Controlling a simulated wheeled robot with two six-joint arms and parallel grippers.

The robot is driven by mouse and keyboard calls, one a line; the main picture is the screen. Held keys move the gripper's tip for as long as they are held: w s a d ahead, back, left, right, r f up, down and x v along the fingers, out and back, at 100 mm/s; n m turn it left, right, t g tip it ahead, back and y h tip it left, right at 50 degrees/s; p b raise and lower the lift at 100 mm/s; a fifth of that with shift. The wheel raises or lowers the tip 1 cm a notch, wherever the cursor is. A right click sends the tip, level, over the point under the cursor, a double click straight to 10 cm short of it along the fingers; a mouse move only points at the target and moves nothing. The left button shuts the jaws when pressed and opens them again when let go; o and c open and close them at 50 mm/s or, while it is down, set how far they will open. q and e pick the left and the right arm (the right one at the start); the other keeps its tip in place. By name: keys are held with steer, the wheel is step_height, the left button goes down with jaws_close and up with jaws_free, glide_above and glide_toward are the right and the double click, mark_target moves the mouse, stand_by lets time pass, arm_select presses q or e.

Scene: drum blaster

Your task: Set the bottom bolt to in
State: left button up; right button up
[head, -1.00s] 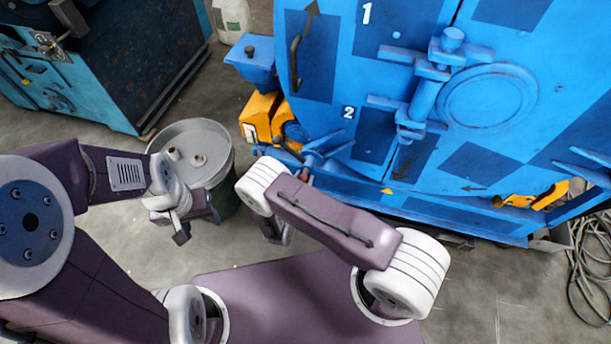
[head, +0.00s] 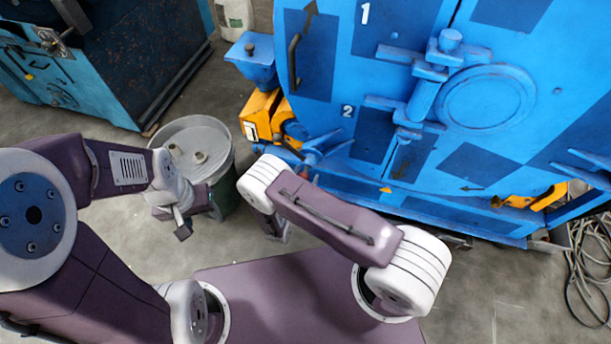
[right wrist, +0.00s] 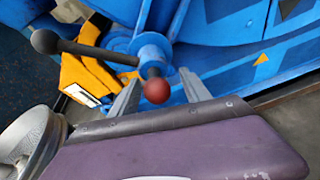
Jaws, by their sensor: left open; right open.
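At the lower left of the blue machine, the right wrist view shows a blue hub (right wrist: 152,50) with a long grey rod ending in a black ball (right wrist: 45,41) and a short end with a red ball (right wrist: 156,90). I cannot tell for sure that this is the bottom bolt. My right gripper (right wrist: 159,78) is open, its two grey fingers on either side of the red ball; whether they touch it is unclear. In the head view the right gripper is mostly hidden by my arm. My left gripper (head: 182,224) is open beside the drum, away from the machine.
A grey-topped drum (head: 193,135) stands left of the machine. The blue door (head: 400,40) carries a vertical bolt (head: 423,98) and a round plate (head: 488,98). Yellow parts (head: 262,115) stick out at its left. Cables (head: 585,260) lie at right.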

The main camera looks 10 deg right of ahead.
steer(key=p+v, duration=0.2)
steer(key=v, duration=0.7)
